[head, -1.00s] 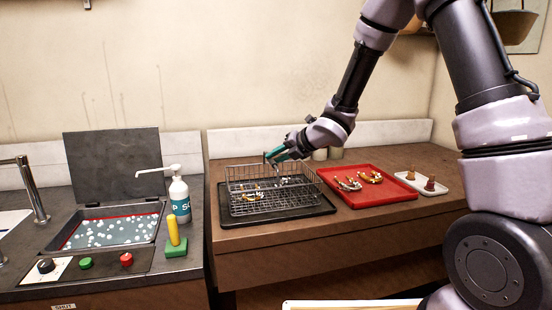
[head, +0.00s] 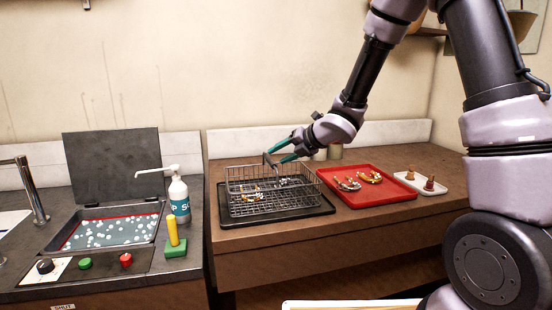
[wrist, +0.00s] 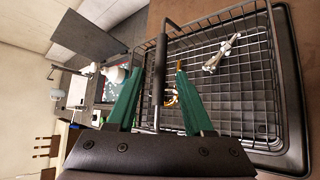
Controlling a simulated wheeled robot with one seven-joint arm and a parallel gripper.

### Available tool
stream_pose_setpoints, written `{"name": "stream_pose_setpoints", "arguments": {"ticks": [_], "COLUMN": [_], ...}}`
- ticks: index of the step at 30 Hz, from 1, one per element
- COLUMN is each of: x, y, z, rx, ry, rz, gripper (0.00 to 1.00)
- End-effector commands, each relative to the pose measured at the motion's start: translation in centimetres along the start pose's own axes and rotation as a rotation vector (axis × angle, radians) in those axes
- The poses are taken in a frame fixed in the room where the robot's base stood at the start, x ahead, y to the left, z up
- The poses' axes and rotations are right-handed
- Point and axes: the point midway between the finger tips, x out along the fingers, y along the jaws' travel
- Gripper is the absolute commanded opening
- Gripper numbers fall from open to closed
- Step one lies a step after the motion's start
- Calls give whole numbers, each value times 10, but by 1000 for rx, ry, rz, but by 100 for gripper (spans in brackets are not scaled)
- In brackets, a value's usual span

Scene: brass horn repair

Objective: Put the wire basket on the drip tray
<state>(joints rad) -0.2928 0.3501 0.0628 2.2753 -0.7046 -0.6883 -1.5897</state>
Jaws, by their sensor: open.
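The wire basket (head: 240,179) is a dark mesh basket with brass and silver horn parts inside. It rests on the black drip tray (head: 320,210), whose rim shows around it; the tray also shows in the wrist view (wrist: 298,60). My gripper (head: 270,156) is at the top of the basket handle, with green fingers apart. In the wrist view my gripper (wrist: 152,85) has one finger on each side of the dark handle bar (wrist: 158,70), with gaps, so it is around the handle but not clamped on it.
A red tray (head: 345,196) with brass parts and a white dish (head: 420,186) lie to the right. To the left are a soap bottle (head: 180,198), a green block with a yellow handle (head: 176,247) and an open sink bath (head: 110,232) with a raised lid (head: 115,165).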

Motion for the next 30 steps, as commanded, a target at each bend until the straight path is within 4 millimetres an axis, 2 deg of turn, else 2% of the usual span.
{"name": "stream_pose_setpoints", "arguments": {"ticks": [3, 9, 15, 20, 22, 23, 26, 29, 30], "x": [-29, -69, -90, -95, -100, -106, -138, -196, -224], "y": [0, 0, 0, 0, -2, -3, -14, -31, -38], "z": [1, 1, 0, 0, 8, 14, 47, 78, 84], "rx": [-2, 0, 0, 5, 48, 86, 326, 733, 925], "ry": [-4, -4, -1, -3, -31, -56, -200, -422, -517], "rz": [0, -1, 0, -3, -21, -37, -116, -185, -196], "gripper": [52, 52, 52, 52, 52, 52, 52, 52, 52]}}
